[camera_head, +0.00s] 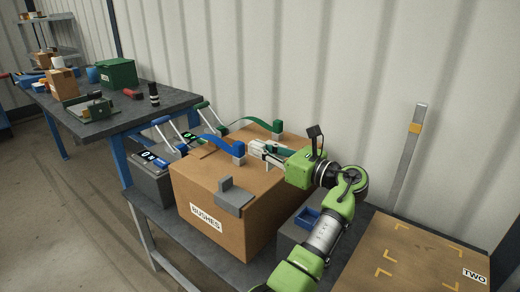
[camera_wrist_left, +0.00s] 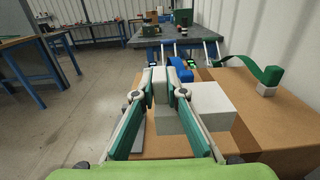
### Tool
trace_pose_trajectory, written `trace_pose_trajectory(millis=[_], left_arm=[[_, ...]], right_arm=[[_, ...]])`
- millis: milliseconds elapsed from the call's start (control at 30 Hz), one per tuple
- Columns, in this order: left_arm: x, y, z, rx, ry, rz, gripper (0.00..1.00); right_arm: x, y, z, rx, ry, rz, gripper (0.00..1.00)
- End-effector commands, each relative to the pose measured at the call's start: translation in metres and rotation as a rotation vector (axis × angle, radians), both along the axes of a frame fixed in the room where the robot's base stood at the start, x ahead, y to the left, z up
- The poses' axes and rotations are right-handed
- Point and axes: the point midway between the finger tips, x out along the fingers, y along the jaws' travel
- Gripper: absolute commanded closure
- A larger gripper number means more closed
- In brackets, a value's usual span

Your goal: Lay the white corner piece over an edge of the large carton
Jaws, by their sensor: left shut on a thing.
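The large carton (camera_head: 210,175), labelled BUSHES, stands on a dark bench. My left gripper (camera_head: 256,148) is over its top, near the end block of the blue strap (camera_head: 218,140). In the left wrist view, the gripper (camera_wrist_left: 163,92) is shut on the white corner piece (camera_wrist_left: 208,105), whose broad block shows right of the fingers above the carton top (camera_wrist_left: 240,138). In the head view the piece is hard to tell from the pale fingers.
A green strap (camera_head: 250,122) crosses the carton's far part. Devices with lit displays (camera_head: 150,156) stand left of the carton. A workbench (camera_head: 150,115) stands behind.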

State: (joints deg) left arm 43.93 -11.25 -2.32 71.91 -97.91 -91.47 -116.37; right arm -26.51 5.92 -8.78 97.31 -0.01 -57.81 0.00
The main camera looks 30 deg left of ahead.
Motion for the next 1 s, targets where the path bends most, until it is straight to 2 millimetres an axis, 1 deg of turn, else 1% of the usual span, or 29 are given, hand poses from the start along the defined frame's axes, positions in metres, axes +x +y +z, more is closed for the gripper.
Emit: trace_pose_trajectory(millis=[133,633,700,1000], left_arm=[[0.0,0.0,0.001,0.0,0.0,-0.001,1.0],[0.0,-0.001,0.002,-0.003,0.001,-0.003,1.0],[0.0,-0.001,-0.01,-0.003,0.004,-0.003,1.0],[0.0,-0.001,-0.04,-0.003,0.002,-0.003,1.0]], right_arm=[[-0.003,0.0,-0.006,0.0,0.004,0.001,0.51],[-0.03,-0.004,-0.048,-0.003,0.033,0.006,0.51],[-0.023,-0.003,-0.044,-0.001,0.022,0.005,0.51],[-0.012,-0.001,-0.026,-0.001,0.012,0.003,0.51]])
